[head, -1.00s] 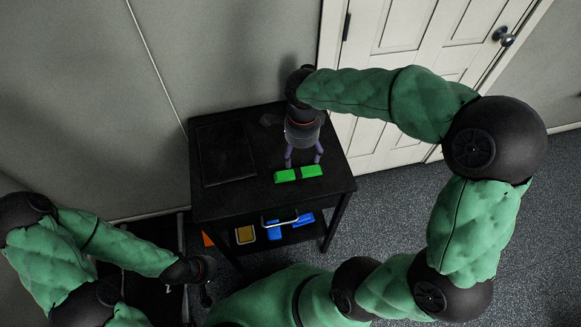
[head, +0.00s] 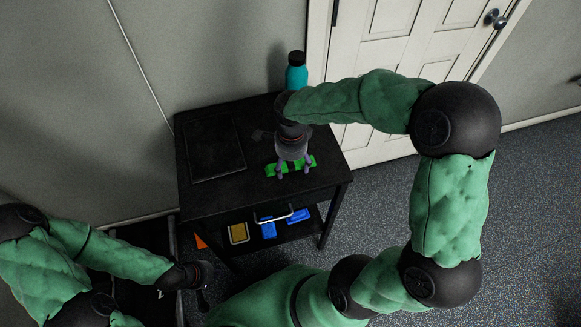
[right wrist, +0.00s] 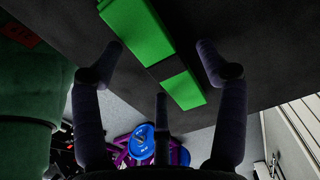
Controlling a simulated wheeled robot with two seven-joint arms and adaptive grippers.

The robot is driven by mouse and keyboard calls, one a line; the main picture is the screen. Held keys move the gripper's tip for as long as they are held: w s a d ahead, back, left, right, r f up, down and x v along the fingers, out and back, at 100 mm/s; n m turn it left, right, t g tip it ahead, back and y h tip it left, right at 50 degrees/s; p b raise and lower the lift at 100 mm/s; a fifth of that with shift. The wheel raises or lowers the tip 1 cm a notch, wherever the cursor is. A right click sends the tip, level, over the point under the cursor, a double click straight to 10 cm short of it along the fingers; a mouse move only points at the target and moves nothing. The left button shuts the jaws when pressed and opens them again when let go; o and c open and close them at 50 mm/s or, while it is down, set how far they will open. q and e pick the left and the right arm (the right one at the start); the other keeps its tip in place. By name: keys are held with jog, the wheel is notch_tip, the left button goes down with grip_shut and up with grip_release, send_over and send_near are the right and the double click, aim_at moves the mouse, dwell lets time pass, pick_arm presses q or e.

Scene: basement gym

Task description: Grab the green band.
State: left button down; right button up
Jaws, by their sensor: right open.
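The green band (head: 310,161) lies flat on the black table top, a bright green strip with a dark section in its middle. In the right wrist view the band (right wrist: 141,27) runs slantwise between the spread fingers. My right gripper (head: 293,168) is open and low over the band, partly covering its middle in the head view. In the wrist view its fingertips (right wrist: 161,48) stand on either side of the band, with no grip on it; whether any finger touches it I cannot tell. My left gripper (head: 204,287) is low at the left, away from the table; its fingers are unclear.
The black table (head: 205,200) has a dark flat pad (head: 215,148) at its left. A teal bottle (head: 296,76) stands at the back, close to my right arm. The lower shelf holds blue items (head: 268,228) and a yellow item (head: 238,233). A white door (head: 400,60) is behind.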

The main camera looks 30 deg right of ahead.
jog(key=c, duration=1.3)
jog(key=shift+r, duration=0.1)
